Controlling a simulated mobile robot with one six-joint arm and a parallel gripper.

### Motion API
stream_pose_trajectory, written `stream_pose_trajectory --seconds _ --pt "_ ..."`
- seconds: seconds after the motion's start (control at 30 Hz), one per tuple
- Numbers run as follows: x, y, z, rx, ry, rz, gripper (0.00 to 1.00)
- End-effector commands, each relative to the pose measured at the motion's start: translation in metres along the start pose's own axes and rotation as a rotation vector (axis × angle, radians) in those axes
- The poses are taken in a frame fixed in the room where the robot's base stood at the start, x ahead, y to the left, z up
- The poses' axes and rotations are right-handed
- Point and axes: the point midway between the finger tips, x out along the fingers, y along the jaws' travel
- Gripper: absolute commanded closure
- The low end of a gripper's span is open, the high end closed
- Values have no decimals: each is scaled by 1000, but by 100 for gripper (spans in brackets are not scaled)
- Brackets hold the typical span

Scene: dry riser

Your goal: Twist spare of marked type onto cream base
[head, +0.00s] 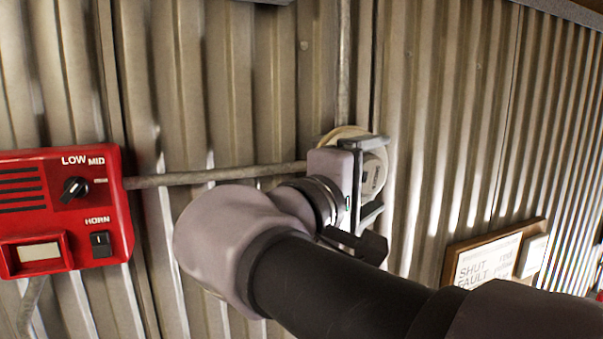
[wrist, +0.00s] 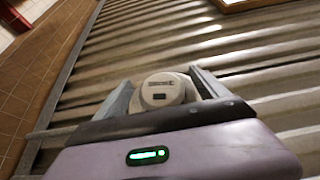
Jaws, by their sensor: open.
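The cream base (head: 334,134) is a round disc on the corrugated wall, mostly hidden behind my gripper. A white round detector head (head: 374,168) with a small dark label sits in front of it. It also shows in the wrist view (wrist: 160,92), with dark lettering and a small dark rectangle on its face. My gripper (head: 374,180) is open, with one jaw on either side of the detector. Whether the jaws touch it, and whether it is seated on the base, I cannot tell. The marking that tells its type is too small to read.
A red sounder box (head: 66,212) with a LOW/MID knob and a HORN switch is on the wall at the left. Grey conduit (head: 215,175) runs from it toward the base. A wood-framed notice (head: 490,258) is at the lower right. The wall between is clear.

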Motion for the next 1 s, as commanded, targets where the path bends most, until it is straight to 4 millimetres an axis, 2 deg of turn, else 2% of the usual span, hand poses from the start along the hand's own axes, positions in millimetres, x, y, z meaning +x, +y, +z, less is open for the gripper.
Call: stream_pose_trajectory --seconds 0.1,0.47,1.0 --pt "0 0 0 0 0 0 17" --pt "-1 0 0 -1 0 0 88" --pt "0 1 -2 7 0 -17 89"
